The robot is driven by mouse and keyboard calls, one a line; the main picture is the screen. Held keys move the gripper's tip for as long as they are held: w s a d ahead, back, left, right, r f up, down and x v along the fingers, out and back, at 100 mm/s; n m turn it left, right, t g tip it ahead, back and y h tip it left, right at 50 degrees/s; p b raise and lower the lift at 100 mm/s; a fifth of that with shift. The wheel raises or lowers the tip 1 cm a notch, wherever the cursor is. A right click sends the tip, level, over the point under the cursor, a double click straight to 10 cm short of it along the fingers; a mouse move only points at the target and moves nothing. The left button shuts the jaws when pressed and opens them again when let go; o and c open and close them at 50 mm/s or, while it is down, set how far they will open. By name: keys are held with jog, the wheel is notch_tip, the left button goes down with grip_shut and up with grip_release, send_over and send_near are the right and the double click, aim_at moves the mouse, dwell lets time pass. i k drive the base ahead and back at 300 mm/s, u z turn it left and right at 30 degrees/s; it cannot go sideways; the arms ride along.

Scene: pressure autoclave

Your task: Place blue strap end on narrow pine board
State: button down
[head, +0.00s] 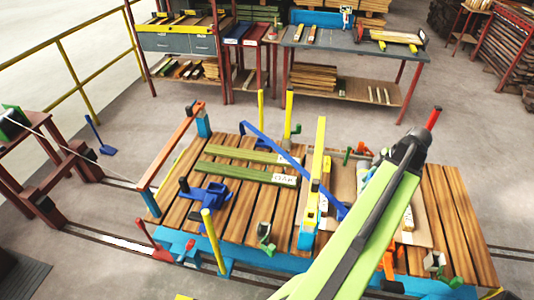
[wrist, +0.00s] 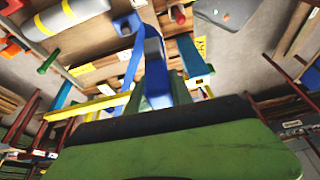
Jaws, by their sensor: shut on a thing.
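In the head view, my green arm reaches up from the bottom right to my dark gripper (head: 408,148), over the right part of the slatted bench. In the wrist view, my gripper (wrist: 158,108) is shut on a blue piece (wrist: 155,62), which looks like the blue strap end. A long blue strap or bar (head: 270,144) runs slantwise over the bench in the head view, behind a yellow upright. Two narrow greenish boards (head: 226,170) with white labels lie on the slats. I cannot tell which board is the narrow pine one. The fingertips are hidden in the head view.
The slatted bench (head: 447,200) carries a yellow upright (head: 319,150), blue clamp parts (head: 208,194) and yellow posts (head: 213,240). A brown rail (head: 170,145) stands at its left end. Behind, a grey workbench (head: 345,45) holds more boards. Open floor lies between the benches.

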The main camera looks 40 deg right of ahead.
aim_at(262, 156)
jog(key=i, duration=1)
jog(key=z, duration=0.05)
